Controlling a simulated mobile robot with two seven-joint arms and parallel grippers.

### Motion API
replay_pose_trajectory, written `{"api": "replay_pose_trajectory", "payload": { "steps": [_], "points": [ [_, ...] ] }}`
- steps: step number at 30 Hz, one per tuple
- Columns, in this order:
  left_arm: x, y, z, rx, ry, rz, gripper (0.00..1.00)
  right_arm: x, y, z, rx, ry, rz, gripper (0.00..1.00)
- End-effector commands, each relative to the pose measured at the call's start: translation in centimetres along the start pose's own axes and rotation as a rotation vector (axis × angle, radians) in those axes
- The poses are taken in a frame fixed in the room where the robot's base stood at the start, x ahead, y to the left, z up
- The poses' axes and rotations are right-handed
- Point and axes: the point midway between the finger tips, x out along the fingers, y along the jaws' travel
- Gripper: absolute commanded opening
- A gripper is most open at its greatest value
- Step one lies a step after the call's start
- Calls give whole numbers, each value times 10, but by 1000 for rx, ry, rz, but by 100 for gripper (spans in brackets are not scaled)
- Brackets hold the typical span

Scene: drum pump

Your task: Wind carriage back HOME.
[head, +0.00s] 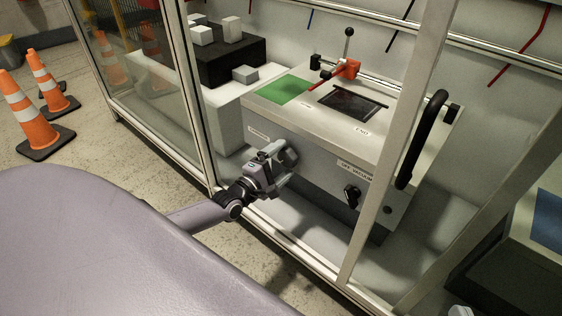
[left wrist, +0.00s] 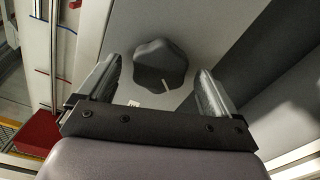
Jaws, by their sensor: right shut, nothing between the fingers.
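The red carriage (head: 347,68), with a black-ball lever standing up from it, sits on the rail at the back of the machine top, above the dark window (head: 353,103). A small label (head: 306,105) lies by the window's left corner and an END label (head: 362,131) by its right one. My left gripper (head: 287,155) is at the machine's front panel, below a label. In the left wrist view its open fingers stand either side of a dark lobed knob (left wrist: 160,66), with gaps visible. A small grey part of my right gripper (head: 460,311) shows at the bottom edge.
A green pad (head: 283,90) lies left of the window. Another black knob (head: 352,195) is on the front panel under the vacuum label. Cabinet frame posts (head: 405,130) and a black door handle (head: 420,140) stand right of my left gripper. Traffic cones (head: 28,110) are far left.

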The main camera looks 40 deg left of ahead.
Motion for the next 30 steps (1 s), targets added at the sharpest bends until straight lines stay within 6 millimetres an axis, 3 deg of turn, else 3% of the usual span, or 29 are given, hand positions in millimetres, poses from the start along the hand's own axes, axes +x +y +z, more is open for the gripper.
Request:
{"api": "replay_pose_trajectory", "payload": {
  "steps": [10, 22, 30],
  "points": [
    [-5, 1, 1, 0, -1, 0, 92, 0, -2, -3, 9, 0, -4, 0],
    [-57, 2, 0, 0, 1, -1, 92, 8, -13, -6, 105, -57, -47, 0],
    [-72, 1, 0, 0, 0, 1, 92, 12, -15, 0, 134, -84, -60, 0]
  ]
}}
